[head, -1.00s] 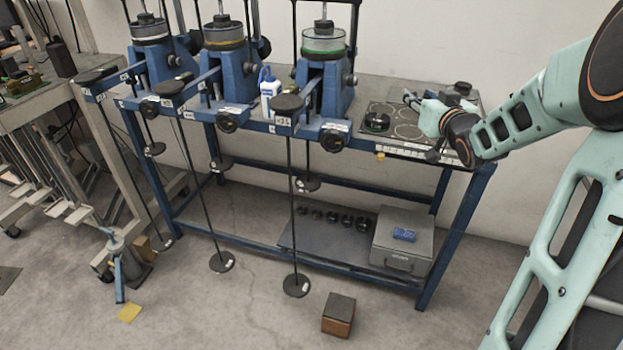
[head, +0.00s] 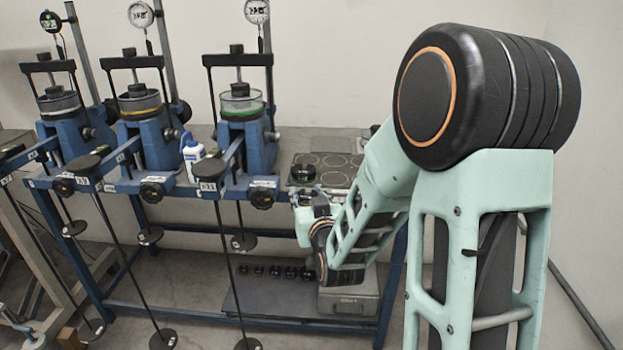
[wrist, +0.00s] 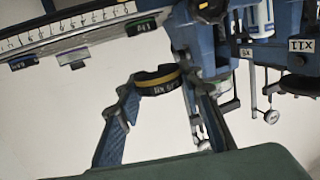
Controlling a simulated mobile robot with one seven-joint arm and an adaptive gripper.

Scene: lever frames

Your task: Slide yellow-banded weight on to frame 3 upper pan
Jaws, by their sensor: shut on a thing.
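The yellow-banded weight (wrist: 157,80) is a dark disc with a yellow stripe and small lettering. In the wrist view my gripper (wrist: 158,88) is shut on it, a finger on each side. In the head view my gripper (head: 308,212) is in front of the bench's front edge, right of the right-hand frame; the weight cannot be made out there. Three blue lever frames stand on the bench: left (head: 65,128), middle (head: 143,135) and right (head: 247,140). Dark upper pans sit at the front of the middle lever (head: 82,163) and right lever (head: 208,168). Frame numbers are not clearly readable.
A dark weight (head: 303,173) sits on the marked board (head: 335,164) at the bench's right. A white bottle (head: 193,155) stands between the middle and right frames. Hanger rods with discs (head: 247,344) hang in front. Several small weights (head: 273,271) lie on the lower shelf.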

